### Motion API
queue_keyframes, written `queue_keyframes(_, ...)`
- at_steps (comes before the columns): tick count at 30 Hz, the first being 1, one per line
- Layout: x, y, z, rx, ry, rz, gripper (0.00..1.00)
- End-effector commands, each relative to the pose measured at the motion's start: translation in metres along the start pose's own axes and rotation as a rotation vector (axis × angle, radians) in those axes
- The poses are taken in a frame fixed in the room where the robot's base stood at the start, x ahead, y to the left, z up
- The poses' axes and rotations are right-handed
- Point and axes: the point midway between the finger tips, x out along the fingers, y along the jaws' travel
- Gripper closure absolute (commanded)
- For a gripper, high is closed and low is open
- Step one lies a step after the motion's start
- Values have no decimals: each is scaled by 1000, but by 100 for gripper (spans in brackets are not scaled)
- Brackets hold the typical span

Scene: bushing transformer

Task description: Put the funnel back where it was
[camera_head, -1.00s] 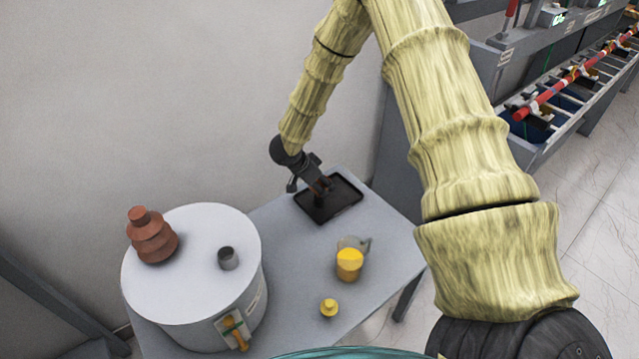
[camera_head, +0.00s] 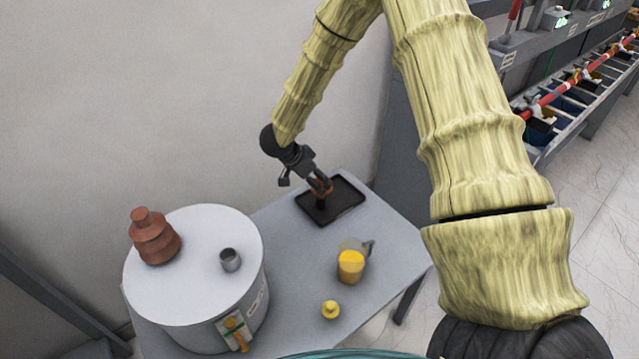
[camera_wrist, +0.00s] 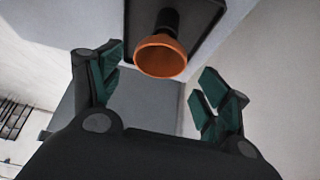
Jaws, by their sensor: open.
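The funnel (camera_wrist: 161,56) has an orange bowl and a dark lower part. In the wrist view it is upright, with its wide mouth facing the camera, over the black tray (camera_wrist: 205,25). In the head view the funnel (camera_head: 322,189) is partly hidden by my gripper (camera_head: 318,181), at the tray (camera_head: 345,205). In the wrist view my gripper (camera_wrist: 161,82) is open, its green-padded fingers spread to either side and apart from the funnel.
On the grey table (camera_head: 290,260) are a jug of yellow liquid (camera_head: 350,266) and a small yellow cap (camera_head: 330,310). A white drum (camera_head: 195,285) at left carries a brown ribbed bushing (camera_head: 154,240) and a grey cylindrical opening (camera_head: 230,259). A wall stands behind.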

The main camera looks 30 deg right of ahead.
Motion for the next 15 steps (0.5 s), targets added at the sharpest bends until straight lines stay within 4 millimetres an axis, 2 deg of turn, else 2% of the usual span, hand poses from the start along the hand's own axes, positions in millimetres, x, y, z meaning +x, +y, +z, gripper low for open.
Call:
queue_keyframes(1, -11, -1, 0, 0, -1, -3, 24)
queue_keyframes(6, -39, 0, 0, 0, -1, -2, 24)
queue_keyframes(10, -53, 0, 0, 1, -1, -1, 24)
queue_keyframes(15, -62, 0, 0, 0, 0, 0, 24)
